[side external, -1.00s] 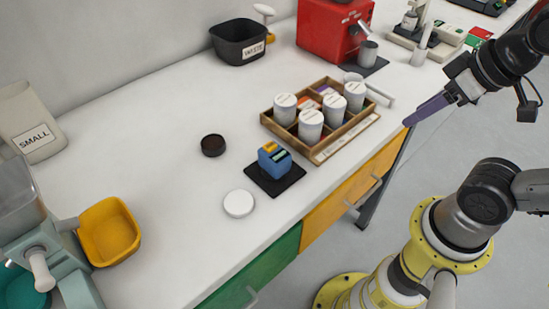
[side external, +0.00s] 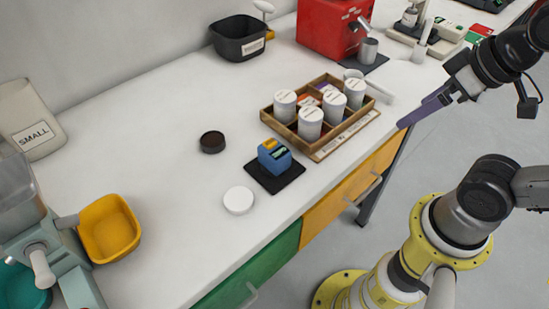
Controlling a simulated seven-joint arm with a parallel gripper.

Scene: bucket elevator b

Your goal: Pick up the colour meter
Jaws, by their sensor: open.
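The colour meter (side external: 273,158) appears to be the small blue block with a yellow top and a dark display. It sits upright on a black square mat (side external: 292,177) near the front edge of the counter. My gripper (side external: 403,124) has purple fingers and is open. It is off to the right, beyond the counter's front edge, well apart from the meter. Nothing shows between its fingers.
A wooden tray (side external: 317,155) with several white canisters stands between the meter and my gripper. A white disc (side external: 238,200) and a dark round cup (side external: 212,142) lie left of the meter. A yellow bin (side external: 109,229) is further left.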

